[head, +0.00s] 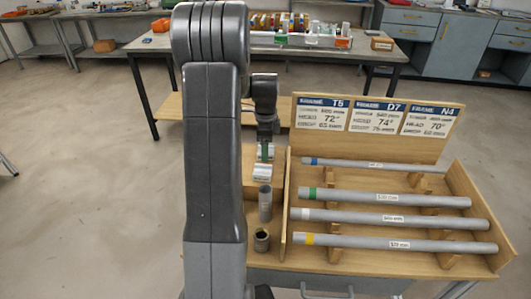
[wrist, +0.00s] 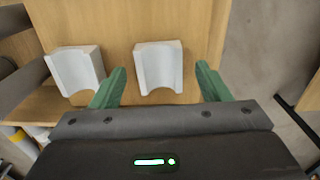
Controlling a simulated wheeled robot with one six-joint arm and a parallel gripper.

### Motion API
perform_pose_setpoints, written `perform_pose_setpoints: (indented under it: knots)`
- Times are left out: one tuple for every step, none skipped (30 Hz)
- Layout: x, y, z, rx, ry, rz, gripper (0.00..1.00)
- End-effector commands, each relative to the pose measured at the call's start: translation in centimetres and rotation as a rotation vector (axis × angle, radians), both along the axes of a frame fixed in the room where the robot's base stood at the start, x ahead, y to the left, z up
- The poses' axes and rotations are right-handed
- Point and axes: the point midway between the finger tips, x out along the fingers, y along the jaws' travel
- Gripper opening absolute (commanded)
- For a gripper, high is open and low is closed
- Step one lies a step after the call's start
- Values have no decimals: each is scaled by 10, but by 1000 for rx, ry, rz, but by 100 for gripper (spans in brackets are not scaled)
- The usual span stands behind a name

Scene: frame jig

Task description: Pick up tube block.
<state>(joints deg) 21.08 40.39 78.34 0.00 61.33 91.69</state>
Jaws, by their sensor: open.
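Two white blocks with a rounded groove stand on the wooden surface in the wrist view; they look like tube blocks. One tube block (wrist: 159,68) is centred between the fingers of my gripper (wrist: 160,67), seemingly a little beyond the tips. The other grooved block (wrist: 75,71) is to the left, outside the left finger. My gripper is open with green fingers and holds nothing. In the head view my gripper (head: 265,152) is low over the left part of the wooden jig, above a whitish block (head: 262,171). My arm hides part of that area.
A wooden jig (head: 453,188) holds several grey tubes with coloured bands on supports. A sign board (head: 376,128) stands behind them. Two short upright tube pieces (head: 265,204) (head: 262,240) stand left of the tray. A workbench (head: 400,55) with bins is behind.

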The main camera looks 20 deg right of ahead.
Motion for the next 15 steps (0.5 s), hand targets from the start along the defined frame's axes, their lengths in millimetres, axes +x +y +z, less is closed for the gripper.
perform_pose_setpoints:
  knots:
    - [0,0,-3,0,0,0,70]
    - [0,0,-4,0,0,0,70]
    - [0,0,-5,0,-1,0,70]
    - [0,0,-5,0,-1,0,70]
    - [0,0,-5,0,-1,0,70]
    - [0,0,-5,0,-1,0,70]
    - [0,0,-5,0,-1,0,70]
    - [0,0,-5,0,-1,0,70]
    - [0,0,-5,0,-1,0,66]
    - [0,0,-5,0,-1,0,60]
    - [0,0,-5,0,-1,0,54]
    - [0,0,-5,0,-1,0,46]
    - [0,0,-5,0,-1,0,40]
    - [0,0,-5,0,-1,0,34]
    - [0,0,-5,0,-1,0,26]
